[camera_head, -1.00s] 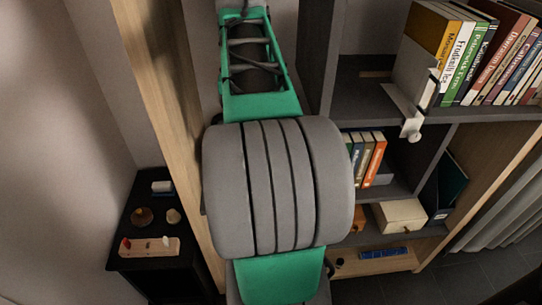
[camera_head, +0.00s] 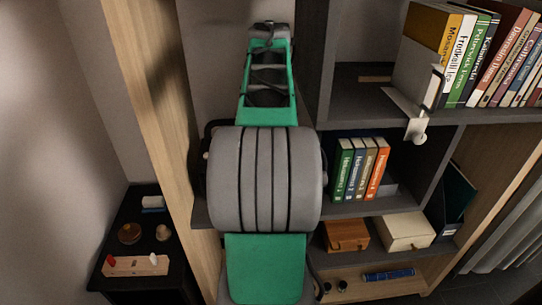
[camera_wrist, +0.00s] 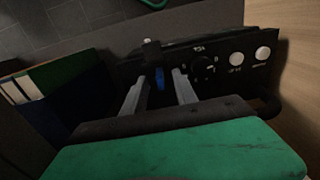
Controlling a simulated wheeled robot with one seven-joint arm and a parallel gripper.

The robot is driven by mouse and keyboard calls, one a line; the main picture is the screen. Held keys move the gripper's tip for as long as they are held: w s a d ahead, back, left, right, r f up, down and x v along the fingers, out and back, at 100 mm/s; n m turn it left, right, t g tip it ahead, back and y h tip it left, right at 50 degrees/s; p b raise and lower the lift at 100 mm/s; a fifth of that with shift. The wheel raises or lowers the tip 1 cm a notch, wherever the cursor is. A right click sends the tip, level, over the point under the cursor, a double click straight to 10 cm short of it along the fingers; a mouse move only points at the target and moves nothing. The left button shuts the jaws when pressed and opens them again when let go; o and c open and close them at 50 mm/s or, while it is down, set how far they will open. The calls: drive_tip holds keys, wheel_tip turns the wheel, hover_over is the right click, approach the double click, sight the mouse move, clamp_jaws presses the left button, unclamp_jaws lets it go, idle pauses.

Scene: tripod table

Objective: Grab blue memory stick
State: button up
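A small blue piece (camera_wrist: 160,79), apparently the blue memory stick, shows in the wrist view between the fingers of my gripper (camera_wrist: 160,77). It is in front of a black panel (camera_wrist: 225,55). The two grey fingers stand apart, one on each side of it, and I see a gap on both sides. I cannot tell how far the fingertips are from it in depth. In the head view my arm fills the middle, and neither the fingertips nor the stick can be made out.
The panel carries a dark knob (camera_wrist: 204,66) and white round buttons (camera_wrist: 263,53). Books (camera_wrist: 35,82) stand at its left. In the head view, a shelf unit (camera_head: 385,206) with books and boxes is right of my arm, and a small black table (camera_head: 160,205) with little objects is left.

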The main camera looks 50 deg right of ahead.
drive_tip(key=shift+c, duration=0.2)
clamp_jaws()
drive_tip(key=shift+r, duration=0.1)
idle(0.4)
